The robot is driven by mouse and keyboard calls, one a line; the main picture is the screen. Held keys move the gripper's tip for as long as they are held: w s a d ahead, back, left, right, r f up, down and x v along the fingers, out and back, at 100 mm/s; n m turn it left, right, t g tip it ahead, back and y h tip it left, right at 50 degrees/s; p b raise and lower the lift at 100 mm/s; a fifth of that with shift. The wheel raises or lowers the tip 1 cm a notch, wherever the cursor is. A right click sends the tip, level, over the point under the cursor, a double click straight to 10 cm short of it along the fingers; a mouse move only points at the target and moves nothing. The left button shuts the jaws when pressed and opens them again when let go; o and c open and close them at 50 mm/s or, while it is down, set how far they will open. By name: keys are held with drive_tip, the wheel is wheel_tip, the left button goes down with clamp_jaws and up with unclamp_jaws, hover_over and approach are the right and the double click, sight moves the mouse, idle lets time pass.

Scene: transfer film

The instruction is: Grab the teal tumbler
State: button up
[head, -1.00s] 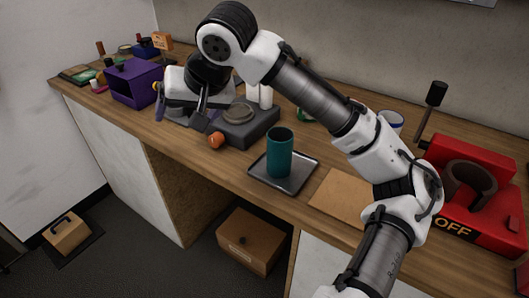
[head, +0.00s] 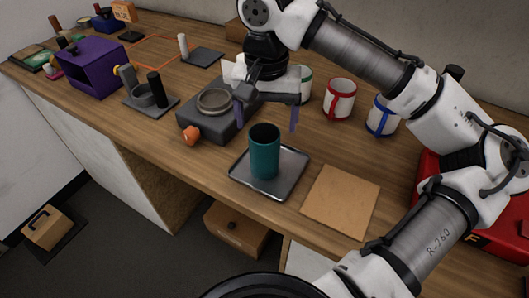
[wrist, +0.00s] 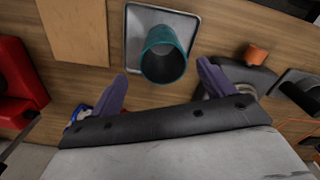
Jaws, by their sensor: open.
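The teal tumbler (head: 265,152) stands upright on a grey metal tray (head: 287,187) near the front of the counter. My gripper (head: 266,122) is open and empty, above and behind the tumbler in the head view. Its two purple fingers point down. In the wrist view the tumbler (wrist: 164,57) shows its open, empty mouth, and it lies between the lines of the two fingertips, ahead of my gripper (wrist: 161,82). The tray (wrist: 190,22) shows behind it. No contact between fingers and tumbler shows.
A dark scale-like block (head: 212,116) with an orange knob (head: 191,135) stands left of the tumbler. A brown board (head: 341,201) lies to the right. White mugs with red (head: 340,99) and blue (head: 382,117) trim stand behind. A red machine (head: 433,183) is at right.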

sight(265, 140)
drive_tip(key=shift+w+a+f+p, duration=0.1)
drive_tip(key=shift+f+p, duration=0.3)
drive_tip(key=shift+f, duration=1.35)
drive_tip(key=shift+a+f+p, duration=0.1)
drive_tip(key=shift+f+p, duration=0.25)
drive_tip(key=shift+f, duration=1.4)
drive_tip(key=c, duration=1.1)
drive_tip(key=shift+c, duration=0.3)
drive_tip(key=shift+r, duration=0.2)
